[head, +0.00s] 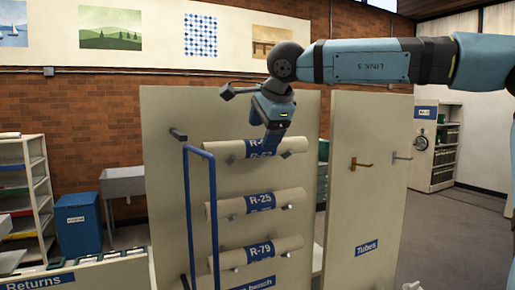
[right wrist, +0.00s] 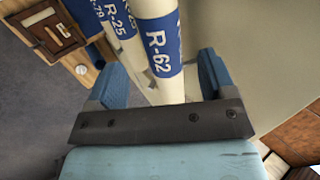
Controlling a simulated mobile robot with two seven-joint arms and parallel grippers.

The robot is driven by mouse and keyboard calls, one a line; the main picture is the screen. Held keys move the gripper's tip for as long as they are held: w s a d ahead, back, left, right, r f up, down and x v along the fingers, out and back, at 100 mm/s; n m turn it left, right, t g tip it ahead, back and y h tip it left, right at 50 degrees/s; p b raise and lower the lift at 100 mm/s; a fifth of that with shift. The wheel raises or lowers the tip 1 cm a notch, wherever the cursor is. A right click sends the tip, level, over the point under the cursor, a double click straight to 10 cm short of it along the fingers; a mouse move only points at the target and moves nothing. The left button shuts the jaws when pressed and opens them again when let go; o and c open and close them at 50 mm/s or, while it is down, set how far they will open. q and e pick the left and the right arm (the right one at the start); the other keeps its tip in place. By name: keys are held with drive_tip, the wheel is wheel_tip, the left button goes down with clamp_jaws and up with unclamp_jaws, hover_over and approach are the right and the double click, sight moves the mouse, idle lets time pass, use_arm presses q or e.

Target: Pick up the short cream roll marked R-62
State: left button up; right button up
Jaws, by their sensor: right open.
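The cream roll marked R-62 (right wrist: 160,50) has a blue label band and runs between the two fingers of my right gripper (right wrist: 162,82) in the right wrist view, with gaps at the sides. In the head view the top cream roll (head: 233,148) lies across pegs on an upright panel, its blue label partly hidden by my right gripper (head: 271,144). That gripper is open and points down in front of the roll. Whether the fingers touch it I cannot tell. My left gripper is not in view.
Rolls R-25 (head: 260,202) and R-79 (head: 260,251) lie on pegs below. A blue tubular frame (head: 187,215) stands at the panel's left. A second panel (head: 365,190) marked Tubes has empty hooks. Open floor (head: 450,230) lies at the right.

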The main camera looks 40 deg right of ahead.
sight(260, 141)
drive_tip(key=p+x, duration=0.1)
drive_tip(key=x, duration=0.4)
drive_tip(key=shift+w+d, duration=0.15)
drive_tip(key=shift+d, duration=0.05)
drive_tip(key=shift+a, duration=0.1)
drive_tip(key=c, duration=1.1)
